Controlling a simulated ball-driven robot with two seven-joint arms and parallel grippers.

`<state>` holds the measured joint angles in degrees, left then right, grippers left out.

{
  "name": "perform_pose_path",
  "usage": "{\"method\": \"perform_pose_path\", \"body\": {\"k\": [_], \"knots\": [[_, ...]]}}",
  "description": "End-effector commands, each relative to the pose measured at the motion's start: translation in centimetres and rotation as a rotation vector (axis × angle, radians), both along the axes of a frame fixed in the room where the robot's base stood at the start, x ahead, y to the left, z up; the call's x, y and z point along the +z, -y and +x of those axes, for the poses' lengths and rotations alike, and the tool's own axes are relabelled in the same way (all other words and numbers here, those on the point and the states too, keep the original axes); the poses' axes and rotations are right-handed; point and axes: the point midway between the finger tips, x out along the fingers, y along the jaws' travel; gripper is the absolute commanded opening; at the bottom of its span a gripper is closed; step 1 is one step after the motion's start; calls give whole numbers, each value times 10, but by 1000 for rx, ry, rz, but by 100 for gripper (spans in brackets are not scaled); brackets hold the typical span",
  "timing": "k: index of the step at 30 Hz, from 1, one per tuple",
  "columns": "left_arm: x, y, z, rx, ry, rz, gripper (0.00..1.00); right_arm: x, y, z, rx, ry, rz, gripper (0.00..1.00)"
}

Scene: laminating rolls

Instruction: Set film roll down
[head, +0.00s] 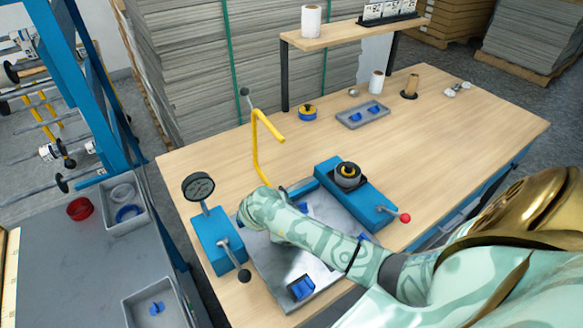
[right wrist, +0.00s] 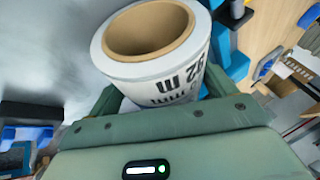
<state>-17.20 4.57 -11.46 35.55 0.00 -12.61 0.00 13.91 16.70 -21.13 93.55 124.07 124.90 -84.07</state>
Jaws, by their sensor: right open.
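A white film roll (right wrist: 152,60) with a brown cardboard core and black print fills the upper middle of the right wrist view. My right gripper (right wrist: 160,98) is open, with its fingers on either side of the roll's lower part. Whether a finger touches the roll, and what lies under it, is hidden. In the head view my right arm reaches over the grey metal plate (head: 270,262) of the blue fixture, and its hand hides the fingers and this roll. My left gripper is in neither view.
A blue block with a dial gauge (head: 198,187) and a blue block with a black knob (head: 348,175) flank the plate. A yellow bent bar (head: 259,150) stands behind. A grey tray (head: 362,115) and another white roll (head: 376,82) are farther back.

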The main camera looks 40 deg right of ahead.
Motion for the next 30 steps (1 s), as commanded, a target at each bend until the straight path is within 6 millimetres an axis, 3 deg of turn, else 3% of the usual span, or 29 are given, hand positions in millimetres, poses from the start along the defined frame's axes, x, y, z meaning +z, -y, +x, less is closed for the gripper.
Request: {"method": "perform_pose_path", "body": {"k": [15,21,30], "knots": [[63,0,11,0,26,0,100,94,-51,-12,1,4,1,83],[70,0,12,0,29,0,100,105,-60,-14,0,3,-2,83],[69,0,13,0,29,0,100,103,-60,-15,1,1,-1,83]]}}
